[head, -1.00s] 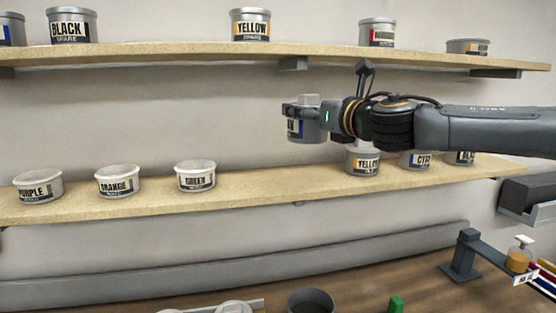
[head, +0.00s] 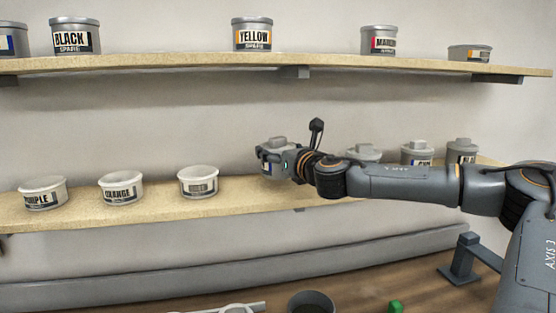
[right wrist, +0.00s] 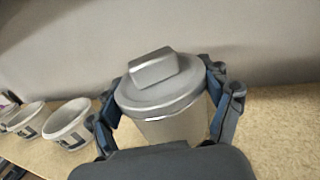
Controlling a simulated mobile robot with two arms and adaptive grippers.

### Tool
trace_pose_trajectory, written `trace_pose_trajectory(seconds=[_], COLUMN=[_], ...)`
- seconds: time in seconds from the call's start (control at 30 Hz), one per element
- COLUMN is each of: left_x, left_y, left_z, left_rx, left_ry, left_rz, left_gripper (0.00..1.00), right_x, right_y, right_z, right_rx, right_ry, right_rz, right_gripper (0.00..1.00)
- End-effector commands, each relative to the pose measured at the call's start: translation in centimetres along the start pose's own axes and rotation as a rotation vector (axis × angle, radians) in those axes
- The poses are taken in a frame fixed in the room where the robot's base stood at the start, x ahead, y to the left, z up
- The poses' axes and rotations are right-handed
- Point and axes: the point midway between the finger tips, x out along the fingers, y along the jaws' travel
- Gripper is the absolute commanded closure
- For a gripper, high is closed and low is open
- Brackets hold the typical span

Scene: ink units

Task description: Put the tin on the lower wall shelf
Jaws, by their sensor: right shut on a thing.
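The tin (right wrist: 170,105) is a grey metal can with a lid and a raised block grip, and it sits between the fingers of my right gripper (right wrist: 168,112). I cannot tell whether the tin's base touches the shelf. My left gripper is not in view.
White tubs labelled purple (head: 43,193), orange (head: 121,188) and one blurred (head: 198,182) stand left on the lower shelf. Lidded tins, one being (head: 417,153), stand to the right, partly behind my arm. The upper shelf (head: 180,61) holds several spare tins.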

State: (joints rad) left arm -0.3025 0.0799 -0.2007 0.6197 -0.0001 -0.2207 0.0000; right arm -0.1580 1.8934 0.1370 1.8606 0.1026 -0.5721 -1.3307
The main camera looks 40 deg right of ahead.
Motion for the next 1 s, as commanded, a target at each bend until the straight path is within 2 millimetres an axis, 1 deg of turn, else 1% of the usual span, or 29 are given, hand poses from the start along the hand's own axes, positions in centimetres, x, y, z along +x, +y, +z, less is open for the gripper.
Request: trace_pose_trajectory(seconds=[0.03, 0.1, 0.2, 0.47, 0.57, 0.6, 0.67, 0.7, 1.0], left_x=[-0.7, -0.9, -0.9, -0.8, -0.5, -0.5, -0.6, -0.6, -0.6], left_y=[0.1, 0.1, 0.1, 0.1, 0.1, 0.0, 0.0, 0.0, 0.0], left_z=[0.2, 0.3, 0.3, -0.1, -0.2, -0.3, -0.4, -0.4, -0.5], left_rx=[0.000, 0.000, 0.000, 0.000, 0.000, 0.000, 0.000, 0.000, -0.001], left_ry=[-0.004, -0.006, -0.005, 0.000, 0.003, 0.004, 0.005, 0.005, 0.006], left_rz=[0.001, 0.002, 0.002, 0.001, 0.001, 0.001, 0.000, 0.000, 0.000], left_gripper=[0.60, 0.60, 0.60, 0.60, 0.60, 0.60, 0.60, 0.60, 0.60], right_x=[-0.1, -0.1, -0.1, -0.1, -0.1, -0.1, -0.1, -0.1, -0.1], right_y=[0.0, 0.0, 0.0, 0.1, 0.1, 0.0, 0.0, 0.0, 0.0], right_z=[-0.8, -1.7, -2.2, -2.3, -2.7, -2.9, -2.8, -2.8, -2.8], right_rx=[0.008, 0.006, 0.004, 0.002, 0.002, 0.003, 0.003, 0.003, 0.003], right_ry=[0.006, 0.005, 0.001, -0.001, 0.000, 0.004, 0.004, 0.005, 0.005], right_rz=[0.002, 0.003, 0.002, 0.002, 0.003, 0.003, 0.003, 0.003, 0.003], right_gripper=[0.74, 0.74, 0.74, 0.74, 0.74, 0.17, 0.05, 0.00, 0.00])
